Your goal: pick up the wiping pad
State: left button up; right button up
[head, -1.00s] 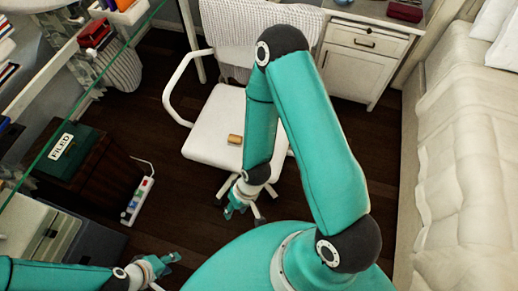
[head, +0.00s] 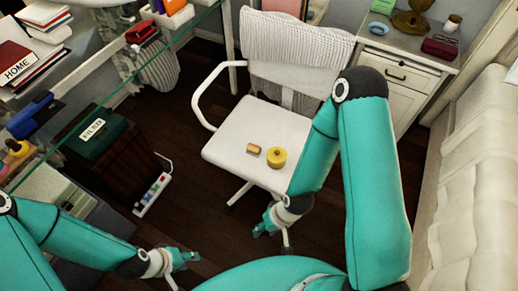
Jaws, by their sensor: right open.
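A small tan-orange block (head: 253,149), which looks like the wiping pad, lies on the white chair seat (head: 235,135). A round yellow object (head: 277,157) with a small raised top sits just right of it, apart from it. My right gripper (head: 264,229) is open and empty, below the seat's front edge in the picture and apart from both objects. My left gripper (head: 188,258) is over the dark floor at lower left, away from the chair. Its fingers are too small to read clearly.
The chair's white armrest (head: 204,95) rises left of the seat. A power strip (head: 152,193) and a dark green box (head: 96,134) are at the left. A white cabinet (head: 395,75) stands behind at right, and a padded white bed or sofa (head: 470,150) lines the right side.

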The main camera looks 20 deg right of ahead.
aim_at(251, 150)
jog(key=u, duration=0.1)
jog(key=i, duration=1)
jog(key=z, duration=0.1)
